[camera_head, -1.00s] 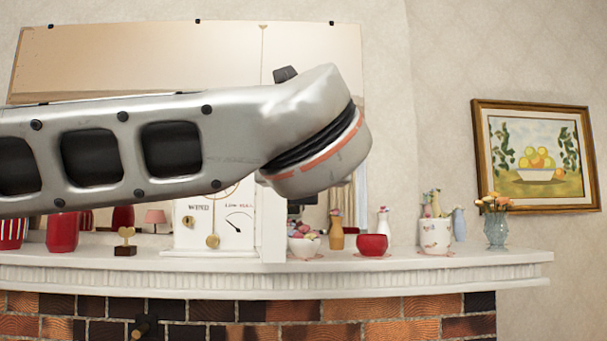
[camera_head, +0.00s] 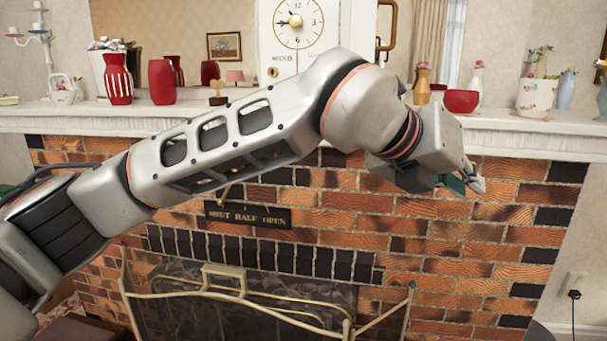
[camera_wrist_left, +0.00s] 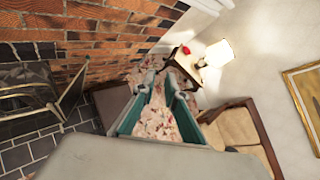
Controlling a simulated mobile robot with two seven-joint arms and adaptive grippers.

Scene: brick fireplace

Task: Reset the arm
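My left arm comes in from the left in the head view and reaches across in front of the brick fireplace (camera_head: 330,215). My left gripper (camera_head: 472,182) is at its right end, in front of the bricks just below the mantel shelf, small and partly hidden by the wrist. In the left wrist view the two teal fingers of the left gripper (camera_wrist_left: 163,78) stand apart, with patterned floor showing between them and nothing held. My right arm and right gripper are in neither view.
The white mantel (camera_head: 520,122) bears a clock (camera_head: 297,25), a striped red vase (camera_head: 118,80), a red bowl (camera_head: 461,101) and other ornaments. A fire screen (camera_head: 235,295) stands below. The wrist view shows a lamp (camera_wrist_left: 219,54) and a wooden chair (camera_wrist_left: 238,130).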

